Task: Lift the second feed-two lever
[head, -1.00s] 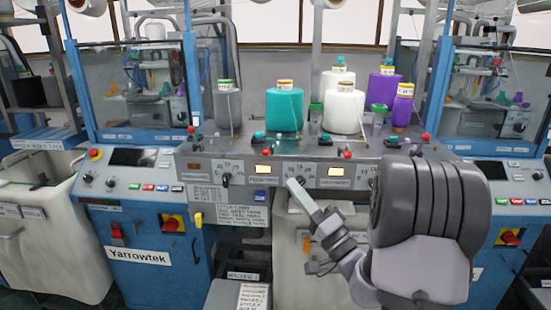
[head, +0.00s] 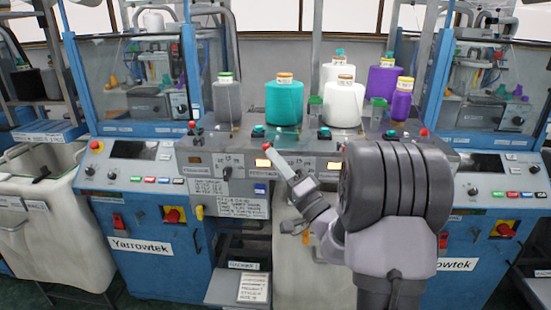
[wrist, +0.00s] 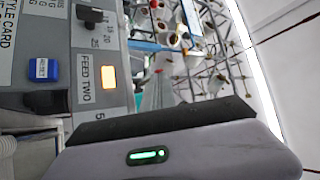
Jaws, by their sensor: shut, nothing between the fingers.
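Short levers with red ball tips stand along the sloped grey panel (head: 230,143). One red-tipped lever (head: 266,146) is above a lit orange lamp (head: 263,163). My gripper (head: 271,154) is shut and empty, its tip at or just in front of this lever; contact cannot be told. Another red-tipped lever (head: 424,132) is at the right. In the wrist view a "FEED TWO" label (wrist: 86,80) is beside the lit lamp (wrist: 109,77), with the dark gripper edge (wrist: 160,121) below. Which lever is the second feed-two one is unclear.
Teal (head: 284,104), white (head: 343,104) and purple (head: 401,106) yarn cones stand behind the levers. My arm hides the panel's right part.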

